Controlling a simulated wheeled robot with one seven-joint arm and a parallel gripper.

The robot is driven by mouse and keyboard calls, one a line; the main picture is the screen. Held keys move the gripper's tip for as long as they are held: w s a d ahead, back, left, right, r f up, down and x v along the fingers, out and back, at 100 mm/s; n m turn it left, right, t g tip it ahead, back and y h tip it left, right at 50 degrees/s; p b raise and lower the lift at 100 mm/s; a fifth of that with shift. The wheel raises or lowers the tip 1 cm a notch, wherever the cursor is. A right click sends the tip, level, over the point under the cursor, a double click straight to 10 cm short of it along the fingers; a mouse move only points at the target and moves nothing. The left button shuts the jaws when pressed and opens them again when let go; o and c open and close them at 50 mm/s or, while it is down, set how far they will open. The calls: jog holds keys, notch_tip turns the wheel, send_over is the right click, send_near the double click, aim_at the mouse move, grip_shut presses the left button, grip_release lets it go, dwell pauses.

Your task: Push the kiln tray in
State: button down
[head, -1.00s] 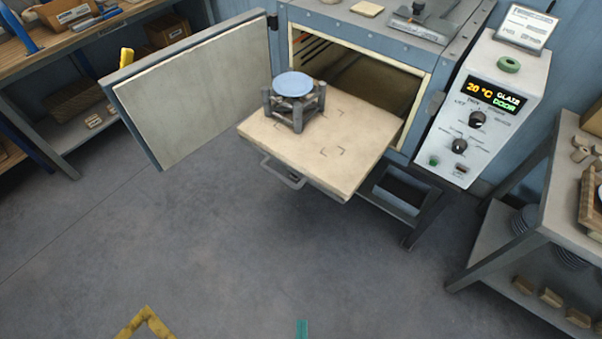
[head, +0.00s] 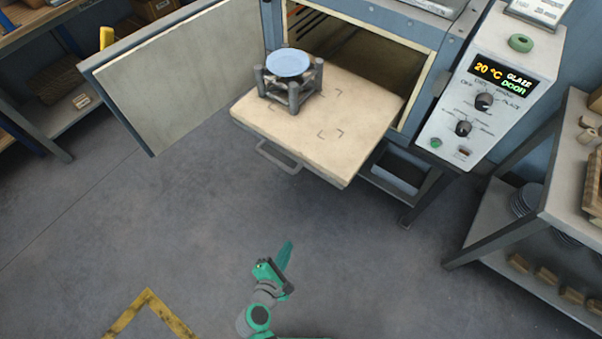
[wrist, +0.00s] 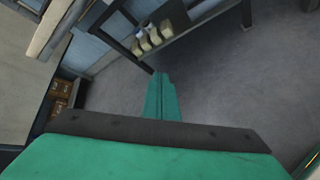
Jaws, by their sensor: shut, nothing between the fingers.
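The kiln tray (head: 350,148) is a pale slab pulled out of the kiln's open mouth, with a grey handle (head: 277,158) on its front edge. A grey post stand (head: 293,100) on the tray's left part carries a blue plate (head: 288,62). My green gripper (head: 286,256) is low in the head view, in front of the tray and apart from it. Its fingers (wrist: 162,98) are together and empty in the wrist view.
The kiln door (head: 180,75) stands swung open at the left. A control panel (head: 485,95) reads 20 °C, GLAZE, DOOR. A shelf unit (head: 545,205) stands at the right and a workbench (head: 60,40) at the left. The floor (head: 200,230) before the kiln is clear.

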jog(key=w+a+r+n+t+h, duration=0.1)
jog(key=w+r+n+h, duration=0.25)
jog(key=w, duration=0.25)
jog(key=n+t+h, duration=0.2)
jog(key=n+h, duration=0.1)
send_near(308, 165)
jog(key=x, duration=0.6)
jog(key=shift+w+d+f, duration=0.1)
jog(key=shift+w+f, duration=0.05)
jog(key=shift+w, duration=0.1)
